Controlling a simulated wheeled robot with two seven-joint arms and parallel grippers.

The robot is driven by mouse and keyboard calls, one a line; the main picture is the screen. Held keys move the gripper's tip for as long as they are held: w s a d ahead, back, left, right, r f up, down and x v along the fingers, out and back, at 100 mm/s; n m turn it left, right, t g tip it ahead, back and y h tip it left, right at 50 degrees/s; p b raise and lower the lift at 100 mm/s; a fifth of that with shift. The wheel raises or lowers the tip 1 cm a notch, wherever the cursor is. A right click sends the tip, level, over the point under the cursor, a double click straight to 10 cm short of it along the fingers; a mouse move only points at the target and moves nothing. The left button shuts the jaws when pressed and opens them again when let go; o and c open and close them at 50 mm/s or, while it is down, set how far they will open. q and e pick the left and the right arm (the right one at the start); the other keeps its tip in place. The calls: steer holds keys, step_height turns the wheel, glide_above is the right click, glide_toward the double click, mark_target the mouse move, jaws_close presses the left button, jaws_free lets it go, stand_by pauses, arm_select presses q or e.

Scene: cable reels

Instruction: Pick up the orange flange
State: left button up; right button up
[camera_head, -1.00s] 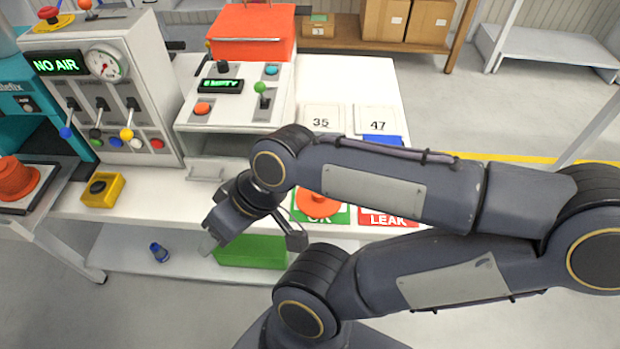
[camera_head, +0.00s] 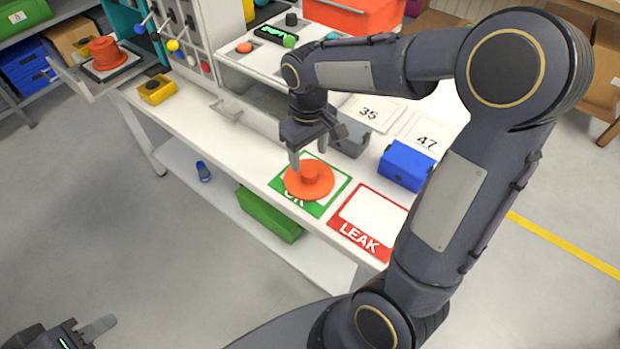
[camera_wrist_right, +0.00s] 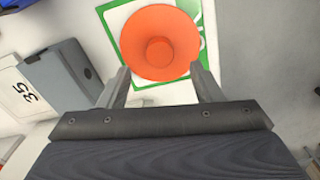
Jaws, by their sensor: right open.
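The orange flange (camera_head: 308,183) is a round disc with a raised hub. It lies on the green OK card (camera_head: 333,199) on the white bench. My right gripper (camera_head: 309,154) is open and empty, pointing down just behind the flange. In the right wrist view the flange (camera_wrist_right: 160,43) lies ahead of the spread fingers of the gripper (camera_wrist_right: 159,75), with its hub roughly centred between them. My left gripper (camera_head: 82,332) is only partly in view at the bottom left corner, away from the bench; its opening is unclear.
The red LEAK card (camera_head: 353,238) lies right of the OK card. A blue box (camera_head: 406,166), a grey box (camera_head: 350,140) and cards 35 and 47 are behind. A yellow button box (camera_head: 157,89) is at left. A green bin (camera_head: 269,214) sits on the lower shelf.

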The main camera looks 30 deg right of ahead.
mark_target(309, 171)
step_height(309, 171, down, 6)
steer(key=c, duration=1.1)
steer(key=shift+r, duration=0.1)
